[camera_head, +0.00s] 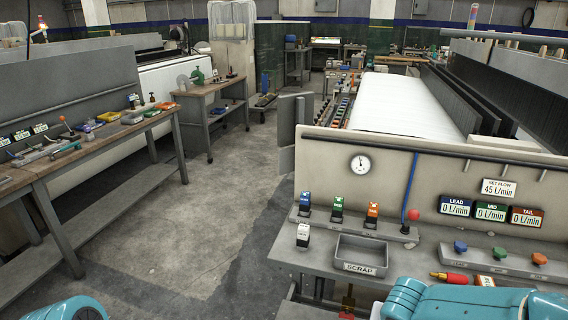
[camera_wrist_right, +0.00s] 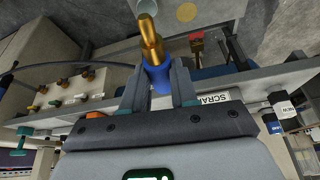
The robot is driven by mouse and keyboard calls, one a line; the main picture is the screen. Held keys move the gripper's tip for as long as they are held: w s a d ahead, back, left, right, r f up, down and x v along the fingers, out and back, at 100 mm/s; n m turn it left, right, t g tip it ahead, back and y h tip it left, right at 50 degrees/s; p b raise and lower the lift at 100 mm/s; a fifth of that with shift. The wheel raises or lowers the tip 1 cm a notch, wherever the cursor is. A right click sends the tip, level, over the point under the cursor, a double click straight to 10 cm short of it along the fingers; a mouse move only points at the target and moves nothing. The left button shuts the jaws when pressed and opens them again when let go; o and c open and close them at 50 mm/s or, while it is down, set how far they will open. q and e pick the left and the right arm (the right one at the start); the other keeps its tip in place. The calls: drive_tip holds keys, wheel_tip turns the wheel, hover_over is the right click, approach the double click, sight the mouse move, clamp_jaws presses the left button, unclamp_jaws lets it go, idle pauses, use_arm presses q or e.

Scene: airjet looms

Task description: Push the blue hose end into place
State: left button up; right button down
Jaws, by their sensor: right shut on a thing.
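In the right wrist view a blue hose end (camera_wrist_right: 158,76) with a brass tip (camera_wrist_right: 149,32) is between the fingers of my right gripper (camera_wrist_right: 158,88), which is shut on its blue part. In the head view the hose end and the right gripper do not show; only teal arm parts of mine are at the bottom. My left gripper is not in view.
A grey scrap tray (camera_head: 361,254) and a black-and-white block (camera_head: 303,235) sit on the loom's front shelf. Behind them are blue, green and orange units (camera_head: 338,208). A red-and-brass tool (camera_head: 452,278) lies at right. A workbench (camera_head: 100,135) stands left across clear floor.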

drive_tip(key=a+n+y, duration=0.1)
drive_tip(key=n, duration=0.1)
drive_tip(key=s+a+f+n, duration=0.1)
drive_tip(key=n, duration=0.1)
drive_tip(key=shift+s+a+f+n+y+b, duration=0.2)
drive_tip(key=shift+a+n+y+b, duration=0.1)
drive_tip(key=shift+a+n+y, duration=0.1)
